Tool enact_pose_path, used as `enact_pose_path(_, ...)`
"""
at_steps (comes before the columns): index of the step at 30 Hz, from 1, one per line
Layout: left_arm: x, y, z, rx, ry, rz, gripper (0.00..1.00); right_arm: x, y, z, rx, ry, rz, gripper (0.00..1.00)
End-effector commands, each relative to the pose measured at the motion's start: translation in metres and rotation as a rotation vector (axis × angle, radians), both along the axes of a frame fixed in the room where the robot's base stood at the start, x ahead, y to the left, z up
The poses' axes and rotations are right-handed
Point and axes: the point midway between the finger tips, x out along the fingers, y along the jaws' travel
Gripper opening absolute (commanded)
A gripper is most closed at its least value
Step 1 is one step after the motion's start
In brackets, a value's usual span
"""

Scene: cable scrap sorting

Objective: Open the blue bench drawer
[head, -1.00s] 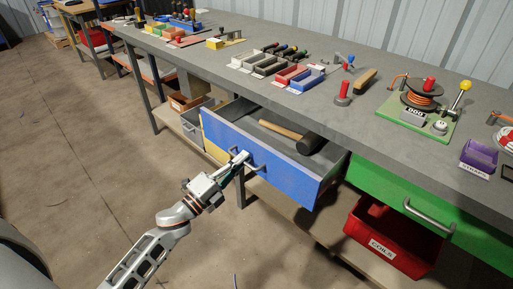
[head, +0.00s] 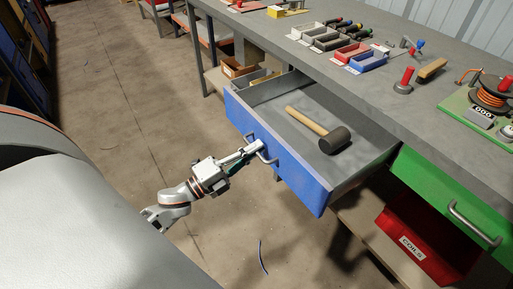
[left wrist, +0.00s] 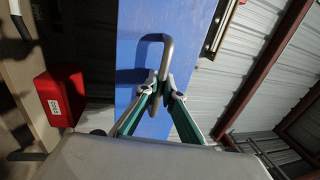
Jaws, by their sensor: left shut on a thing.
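The blue bench drawer (head: 283,163) is pulled well out from under the grey bench in the head view. A mallet (head: 320,130) with a wooden handle and dark head lies on the drawer's floor. My left gripper (head: 257,148) is shut on the drawer's metal handle (head: 266,155) at the front. My right gripper is not in view.
The green drawer (head: 440,190) beside it is closed, with a red COILS bin (head: 412,248) below. The grey bench top (head: 375,95) carries small bins and tools.

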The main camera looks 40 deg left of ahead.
Motion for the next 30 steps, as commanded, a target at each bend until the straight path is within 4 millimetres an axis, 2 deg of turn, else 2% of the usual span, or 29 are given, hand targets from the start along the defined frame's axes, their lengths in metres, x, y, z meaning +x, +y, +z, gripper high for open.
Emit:
enact_pose_path(4,0.000,0.000,0.000,0.000,0.001,0.001,0.00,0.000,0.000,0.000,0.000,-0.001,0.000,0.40)
enact_pose_path(5,0.000,0.000,0.000,0.000,0.001,0.001,0.14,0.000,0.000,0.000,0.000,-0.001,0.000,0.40)
enact_pose_path(17,-0.003,0.001,-0.002,-0.001,0.001,0.001,0.14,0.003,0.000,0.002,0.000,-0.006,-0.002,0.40)
enact_pose_path(23,-0.029,0.010,-0.008,-0.002,0.005,0.001,0.14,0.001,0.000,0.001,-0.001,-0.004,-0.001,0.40)
enact_pose_path(30,-0.075,0.027,-0.017,-0.001,0.005,0.002,0.14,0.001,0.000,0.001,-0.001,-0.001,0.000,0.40)
